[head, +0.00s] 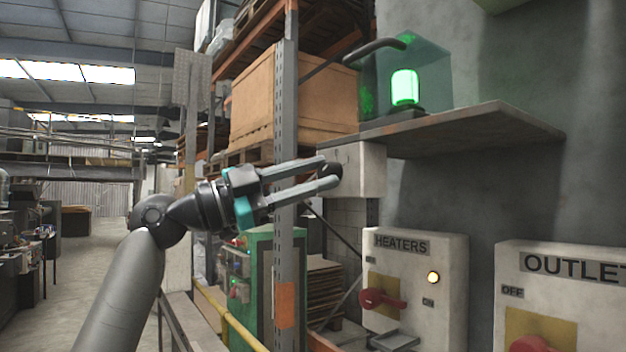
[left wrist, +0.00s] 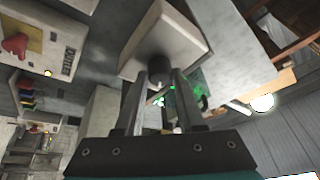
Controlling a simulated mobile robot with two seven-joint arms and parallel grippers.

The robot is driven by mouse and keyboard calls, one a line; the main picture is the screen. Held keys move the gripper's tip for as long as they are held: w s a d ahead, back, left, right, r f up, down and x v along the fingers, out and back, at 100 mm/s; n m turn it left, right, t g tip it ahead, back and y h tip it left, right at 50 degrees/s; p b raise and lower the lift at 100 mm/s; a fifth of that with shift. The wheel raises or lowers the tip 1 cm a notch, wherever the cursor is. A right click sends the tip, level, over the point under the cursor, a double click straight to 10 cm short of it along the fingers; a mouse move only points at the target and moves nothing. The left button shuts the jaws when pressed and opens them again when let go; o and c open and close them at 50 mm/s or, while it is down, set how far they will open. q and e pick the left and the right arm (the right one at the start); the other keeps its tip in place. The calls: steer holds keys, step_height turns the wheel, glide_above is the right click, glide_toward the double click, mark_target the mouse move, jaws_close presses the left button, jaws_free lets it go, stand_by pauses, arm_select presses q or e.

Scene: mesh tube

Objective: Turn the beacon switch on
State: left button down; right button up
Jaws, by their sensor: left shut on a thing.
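A pale switch box (head: 368,172) hangs on the wall under the shelf, with a dark round knob (head: 335,170) on its side. The box also shows in the left wrist view (left wrist: 178,32). My left gripper (head: 331,172) reaches the knob from the left. In the left wrist view its fingers lie on either side of the knob (left wrist: 158,68), shut on it. The beacon (head: 404,88) on the shelf glows green inside a clear greenish case (head: 435,75). The knob is partly hidden by the fingers. My right gripper is not in view.
The shelf (head: 490,130) juts out above the switch box. A HEATERS panel (head: 450,270) with a red handle (head: 383,300) and a lit yellow lamp (head: 433,277) is below. An OUTLET panel (head: 600,300) is at right. A rack post (head: 286,130) stands close behind my gripper.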

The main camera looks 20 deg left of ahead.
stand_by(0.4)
arm_select(q)
steer(key=c, duration=0.5)
jaws_free()
steer(key=b+v, duration=0.3)
steer(key=v, duration=1.2)
steer(key=shift+s, duration=0.1)
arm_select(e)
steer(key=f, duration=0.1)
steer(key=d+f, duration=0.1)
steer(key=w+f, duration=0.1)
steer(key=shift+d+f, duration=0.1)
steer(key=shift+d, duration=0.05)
